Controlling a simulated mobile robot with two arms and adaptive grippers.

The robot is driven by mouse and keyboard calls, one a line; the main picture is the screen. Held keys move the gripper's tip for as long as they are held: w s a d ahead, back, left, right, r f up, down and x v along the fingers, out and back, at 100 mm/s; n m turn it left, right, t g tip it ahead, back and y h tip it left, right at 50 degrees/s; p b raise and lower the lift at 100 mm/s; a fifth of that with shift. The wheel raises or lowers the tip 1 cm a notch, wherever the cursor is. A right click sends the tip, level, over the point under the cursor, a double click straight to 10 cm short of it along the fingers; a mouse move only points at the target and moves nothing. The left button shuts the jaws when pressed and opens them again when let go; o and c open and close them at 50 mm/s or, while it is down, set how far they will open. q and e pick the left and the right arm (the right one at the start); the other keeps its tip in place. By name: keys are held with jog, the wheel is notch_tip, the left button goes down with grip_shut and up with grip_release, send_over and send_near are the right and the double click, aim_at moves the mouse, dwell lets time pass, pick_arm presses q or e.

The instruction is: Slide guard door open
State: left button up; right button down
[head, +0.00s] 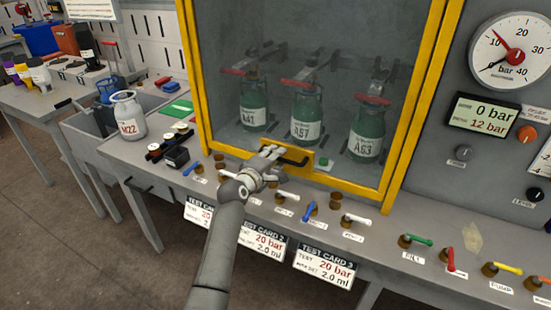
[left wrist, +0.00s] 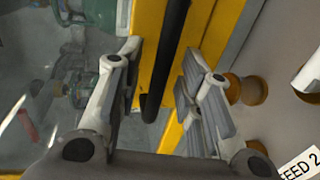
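The guard door (head: 318,70) is a clear panel in a yellow frame, standing in front of several green cylinders. A black bar handle (head: 294,160) is on its lower yellow rail. My left gripper (head: 272,154) is at this handle. In the left wrist view, the black handle (left wrist: 170,50) runs between the two spread fingers of my left gripper (left wrist: 160,68), with visible gaps on both sides. The fingers look open around the bar, not clamped on it. My right gripper is in neither view.
Small valves with coloured levers line the bench front below the door, including a blue lever (head: 309,211). A white cylinder labelled M22 (head: 128,115) stands at left. A gauge (head: 514,50) and displays are on the grey panel at right.

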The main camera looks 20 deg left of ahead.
pick_arm(q)
jog(key=shift+w, duration=0.25)
grip_shut()
dwell(0.3)
